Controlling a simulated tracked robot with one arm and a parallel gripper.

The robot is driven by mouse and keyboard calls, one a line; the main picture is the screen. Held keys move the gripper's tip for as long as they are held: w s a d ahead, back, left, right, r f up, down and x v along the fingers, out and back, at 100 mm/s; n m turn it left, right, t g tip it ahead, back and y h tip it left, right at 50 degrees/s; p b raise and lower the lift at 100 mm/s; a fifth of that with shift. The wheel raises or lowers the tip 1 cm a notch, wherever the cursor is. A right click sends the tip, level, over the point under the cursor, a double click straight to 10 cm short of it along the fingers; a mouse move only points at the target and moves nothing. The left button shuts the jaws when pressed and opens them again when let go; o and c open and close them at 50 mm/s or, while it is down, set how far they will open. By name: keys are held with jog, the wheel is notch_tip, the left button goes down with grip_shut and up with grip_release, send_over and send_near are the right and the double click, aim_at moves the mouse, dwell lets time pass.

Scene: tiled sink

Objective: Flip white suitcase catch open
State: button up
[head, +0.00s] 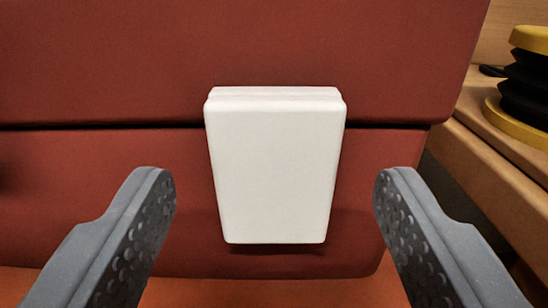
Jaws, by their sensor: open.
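The white suitcase catch (275,175) is a tapered plate, wider at the top, in the middle of the head view. It lies across the dark seam of the red-brown suitcase (90,65), with a ridge along its top edge. It appears to lie flat against the suitcase face. My gripper (275,190) is open, with one grey finger on each side of the catch. The fingers show no contact with it, and red suitcase surface shows between each finger and the catch. How far the fingertips are from the suitcase face is hard to tell.
At the right, a wooden surface (490,165) runs beside the suitcase. A black ribbed object with yellow ends (528,85) stands on it. An orange-brown surface (270,292) lies below the suitcase. The suitcase face around the catch is clear.

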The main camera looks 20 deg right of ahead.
jog(key=shift+w+d, duration=0.15)
jog(key=shift+w, duration=0.25)
jog(key=shift+c, duration=0.3)
